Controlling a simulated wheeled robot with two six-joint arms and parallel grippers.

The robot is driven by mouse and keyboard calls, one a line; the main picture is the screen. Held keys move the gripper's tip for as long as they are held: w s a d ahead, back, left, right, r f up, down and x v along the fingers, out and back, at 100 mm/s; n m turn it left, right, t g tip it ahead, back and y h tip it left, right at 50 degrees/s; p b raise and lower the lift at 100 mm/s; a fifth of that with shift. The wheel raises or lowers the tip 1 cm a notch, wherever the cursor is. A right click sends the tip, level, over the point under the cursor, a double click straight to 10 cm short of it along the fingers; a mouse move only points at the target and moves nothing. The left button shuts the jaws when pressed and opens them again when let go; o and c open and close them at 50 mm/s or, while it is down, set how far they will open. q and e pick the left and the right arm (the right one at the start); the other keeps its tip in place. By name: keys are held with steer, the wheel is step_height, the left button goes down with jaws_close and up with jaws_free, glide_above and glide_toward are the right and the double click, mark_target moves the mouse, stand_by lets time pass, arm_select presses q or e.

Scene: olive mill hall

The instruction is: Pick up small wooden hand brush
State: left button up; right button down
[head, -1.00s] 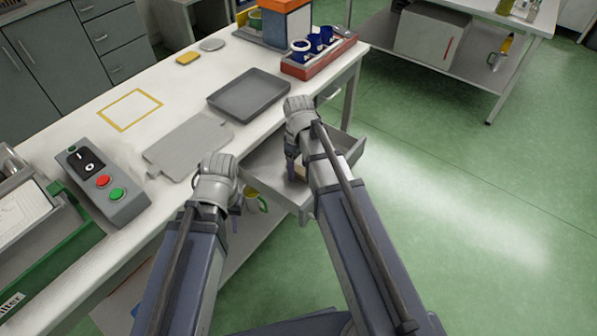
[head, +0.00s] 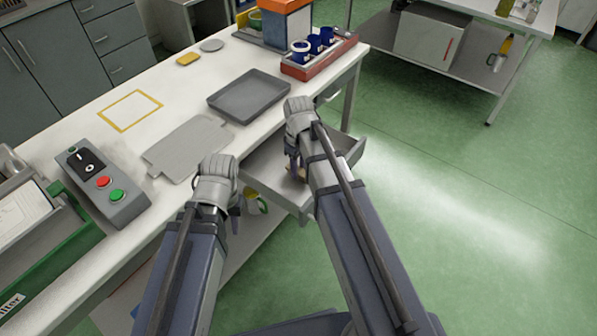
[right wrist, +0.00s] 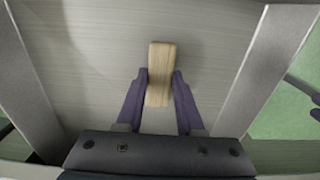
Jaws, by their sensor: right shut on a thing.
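The small wooden hand brush shows in the right wrist view as a pale wooden block (right wrist: 160,58), lying lengthwise between the two purple fingers. My right gripper (right wrist: 160,86) is shut on its near part, a finger touching each side. No bristles show. In the head view my right gripper (head: 293,165) reaches down into the open grey drawer (head: 262,170) under the bench; its hand and arm largely hide the brush there. My left gripper (head: 236,212) hangs empty-looking beside the bench's front edge, left of the drawer; its finger opening is hidden.
The white bench (head: 165,95) carries a grey tray (head: 248,96), a flat grey board (head: 188,146), a control box (head: 108,188) and a red crate of blue mugs (head: 318,62). Green floor is clear at right.

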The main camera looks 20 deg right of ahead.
mark_target(299, 170)
step_height(299, 170, up, 11)
steer(key=p, duration=1)
steer(key=shift+f+p, duration=0.2)
steer(key=shift+p, duration=0.1)
steer(key=c, duration=1.2)
jaws_free()
jaws_close()
steer(key=shift+s+f, duration=0.1)
